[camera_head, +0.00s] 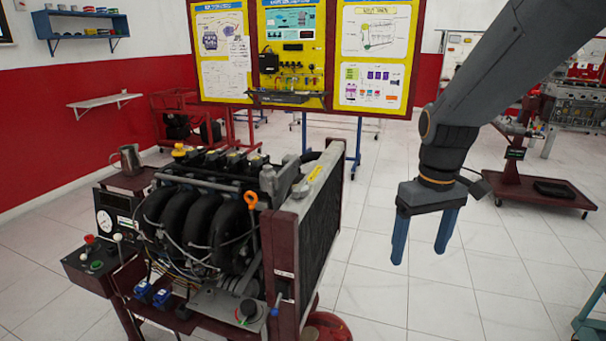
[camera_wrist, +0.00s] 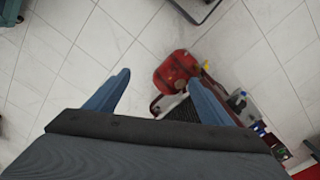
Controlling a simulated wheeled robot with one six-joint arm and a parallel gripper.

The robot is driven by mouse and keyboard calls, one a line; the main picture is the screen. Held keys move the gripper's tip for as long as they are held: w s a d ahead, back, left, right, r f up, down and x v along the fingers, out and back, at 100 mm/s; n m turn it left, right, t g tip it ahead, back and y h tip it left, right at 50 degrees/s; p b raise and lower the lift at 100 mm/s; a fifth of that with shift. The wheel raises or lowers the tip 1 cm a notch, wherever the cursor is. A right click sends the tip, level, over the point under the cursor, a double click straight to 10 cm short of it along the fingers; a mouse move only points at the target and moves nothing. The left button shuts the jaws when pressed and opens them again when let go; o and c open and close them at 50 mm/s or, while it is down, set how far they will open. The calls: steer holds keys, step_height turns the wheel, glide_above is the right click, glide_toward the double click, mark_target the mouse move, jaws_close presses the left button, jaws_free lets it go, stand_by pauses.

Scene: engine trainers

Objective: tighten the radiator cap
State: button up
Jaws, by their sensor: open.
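The radiator (camera_head: 322,215) stands upright in a maroon frame at the right side of the engine trainer. Part of the dark radiator grille (camera_wrist: 182,110) shows between the fingers there; the cap cannot be made out.
The engine (camera_head: 200,215) with its black intake pipes fills the stand left of the radiator. A red container (camera_head: 328,326) sits on the floor below. A yellow display board (camera_head: 290,50) stands behind. A maroon trolley (camera_head: 535,185) stands at the right.

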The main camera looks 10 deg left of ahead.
steer(key=w+a+r+n+p, duration=0.1)
steer(key=w+a+r+n, duration=0.25)
steer(key=a, duration=0.35)
steer(key=w+a+r+n, duration=0.3)
steer(key=w+a+r, duration=0.2)
steer(key=a, duration=0.3)
step_height(320, 180, up, 6)
steer(key=n+p, duration=0.1)
steer(key=n, duration=0.4)
glide_above(300, 185)
steer(key=shift+d+f, duration=0.1)
steer(key=shift+d, duration=0.05)
steer(key=shift+s+a+f, duration=0.1)
steer(key=shift+a+f, duration=0.05)
steer(key=shift+a, duration=0.05)
step_height(300, 185, down, 7)
steer(key=shift+f+p, duration=0.15)
steer(key=shift+p, duration=0.9)
steer(key=shift+d, duration=0.1)
steer(key=shift+c, duration=0.4)
steer(key=c, duration=1)
steer(key=shift+o, duration=0.2)
